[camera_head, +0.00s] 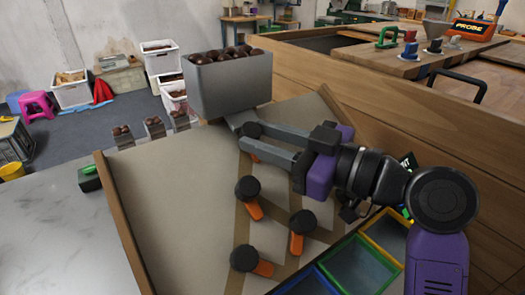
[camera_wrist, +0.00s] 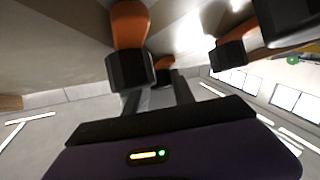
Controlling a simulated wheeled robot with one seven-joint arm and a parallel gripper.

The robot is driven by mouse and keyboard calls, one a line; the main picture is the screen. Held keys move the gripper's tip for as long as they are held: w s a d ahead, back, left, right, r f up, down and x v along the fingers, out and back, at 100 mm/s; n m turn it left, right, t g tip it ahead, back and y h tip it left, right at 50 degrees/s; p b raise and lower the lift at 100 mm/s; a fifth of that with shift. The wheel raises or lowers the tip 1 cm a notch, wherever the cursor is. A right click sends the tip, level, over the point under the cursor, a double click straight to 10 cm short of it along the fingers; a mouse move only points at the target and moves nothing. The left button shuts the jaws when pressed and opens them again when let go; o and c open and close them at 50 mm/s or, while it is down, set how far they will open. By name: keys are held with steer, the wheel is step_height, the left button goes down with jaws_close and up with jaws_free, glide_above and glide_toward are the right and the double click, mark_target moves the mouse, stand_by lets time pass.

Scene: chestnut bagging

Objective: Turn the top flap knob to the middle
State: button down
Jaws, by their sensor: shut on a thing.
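The top flap knob (camera_head: 252,130) is a black round knob near the upper end of the sloped board (camera_head: 170,190). My gripper (camera_head: 245,136) reaches in from the right, its two grey fingers shut on this knob. Part of the knob's orange flap (camera_head: 257,158) shows below the fingers, pointing down and right; the rest is hidden. In the wrist view the held knob (camera_wrist: 164,76) lies between my fingertips, partly covered.
Several more black knobs with orange flaps stand lower on the board, the nearest a middle-left knob (camera_head: 247,188). A grey hopper of chestnuts (camera_head: 232,85) stands above the board. Blue, green and yellow framed trays (camera_head: 358,272) lie at the lower end. A wooden bench (camera_head: 350,110) is behind my arm.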

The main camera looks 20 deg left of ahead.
steer(key=shift+n+g, duration=0.4)
steer(key=shift+g, duration=0.1)
steer(key=c, duration=1.1)
jaws_free()
steer(key=shift+o, duration=0.2)
steer(key=shift+d, duration=0.5)
steer(key=d, duration=0.6)
steer(key=shift+s+d+r, duration=0.1)
steer(key=shift+s+d, duration=0.25)
steer(key=shift+s, duration=0.05)
